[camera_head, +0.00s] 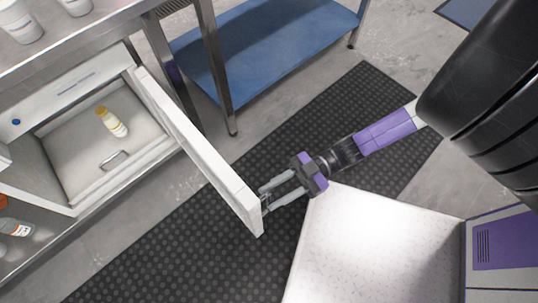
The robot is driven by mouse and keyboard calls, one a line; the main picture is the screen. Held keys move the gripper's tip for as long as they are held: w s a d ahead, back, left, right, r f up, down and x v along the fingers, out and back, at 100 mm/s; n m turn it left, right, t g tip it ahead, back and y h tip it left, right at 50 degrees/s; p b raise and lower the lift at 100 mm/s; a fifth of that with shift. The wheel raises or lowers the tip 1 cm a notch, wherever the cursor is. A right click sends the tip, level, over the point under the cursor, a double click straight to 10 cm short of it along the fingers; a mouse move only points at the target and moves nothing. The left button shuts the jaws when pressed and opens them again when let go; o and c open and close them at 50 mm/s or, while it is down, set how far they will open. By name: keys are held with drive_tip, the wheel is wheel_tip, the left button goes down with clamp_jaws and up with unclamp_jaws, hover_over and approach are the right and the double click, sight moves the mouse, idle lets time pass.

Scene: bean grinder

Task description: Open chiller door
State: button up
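The chiller (90,172) is a light box under the counter at the left, with its front open. Its white door (190,140) stands swung well out from the opening, pointing toward the middle of the picture. My gripper (266,199) is at the outer face of the door, near its free end. Its two grey fingers are spread apart, with a gap showing between them. The fingertips meet or nearly meet the door; whether they hold a handle there is hidden. A small bottle with a yellow cap (112,122) lies inside the chiller.
A metal counter with white containers (18,22) is above the chiller. A blue-shelved table (265,45) stands behind the door, its metal leg close to it. Bottles (16,228) sit at the lower left. A dark rubber mat (170,255) covers open floor before the chiller.

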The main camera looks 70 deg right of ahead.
drive_tip(key=v, duration=0.6)
drive_tip(key=shift+s+d, duration=0.1)
drive_tip(key=shift+s, duration=0.05)
idle(0.4)
